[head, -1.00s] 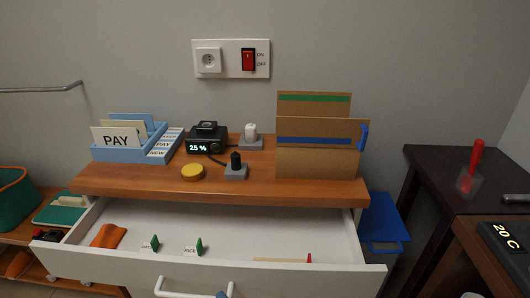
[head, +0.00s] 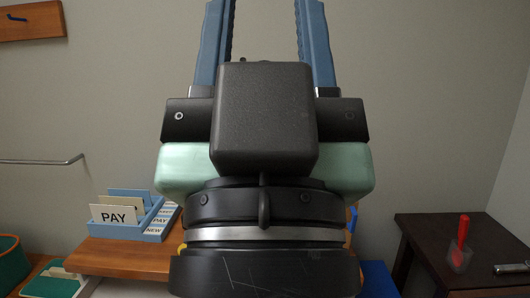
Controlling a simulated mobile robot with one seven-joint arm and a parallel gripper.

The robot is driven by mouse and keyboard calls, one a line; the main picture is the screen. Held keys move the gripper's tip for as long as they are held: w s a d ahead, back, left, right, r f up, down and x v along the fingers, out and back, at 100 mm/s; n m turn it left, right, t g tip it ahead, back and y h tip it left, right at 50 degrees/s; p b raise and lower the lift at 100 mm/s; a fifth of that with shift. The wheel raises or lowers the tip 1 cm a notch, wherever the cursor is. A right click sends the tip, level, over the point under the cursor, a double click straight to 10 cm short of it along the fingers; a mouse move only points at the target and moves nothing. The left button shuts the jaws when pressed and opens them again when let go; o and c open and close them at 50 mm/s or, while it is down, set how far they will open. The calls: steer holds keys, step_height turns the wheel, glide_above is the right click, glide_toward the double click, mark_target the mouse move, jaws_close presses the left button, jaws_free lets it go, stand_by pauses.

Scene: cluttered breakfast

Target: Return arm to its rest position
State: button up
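My gripper (head: 266,45) fills the middle of the head view, raised upright close to the camera. Its two blue fingers point up and stand wide apart, with only bare wall between them. The fingertips run out of the top of the picture. The gripper is open and nothing shows between the parts of the fingers in view. My wrist hides most of the wooden desk (head: 118,257) behind it.
A blue letter holder (head: 150,226) with a PAY card stands on the desk's left. A dark side table (head: 425,235) at right bears a red-handled tool (head: 463,228) in a clear cup. A metal rail (head: 40,161) and a wooden board (head: 30,22) are on the left wall.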

step_height(320, 180, up, 22)
steer(key=p, duration=1.9)
steer(key=shift+f, duration=0.25)
steer(key=shift+o, duration=0.2)
steer(key=shift+w+a, duration=0.1)
steer(key=shift+w, duration=0.05)
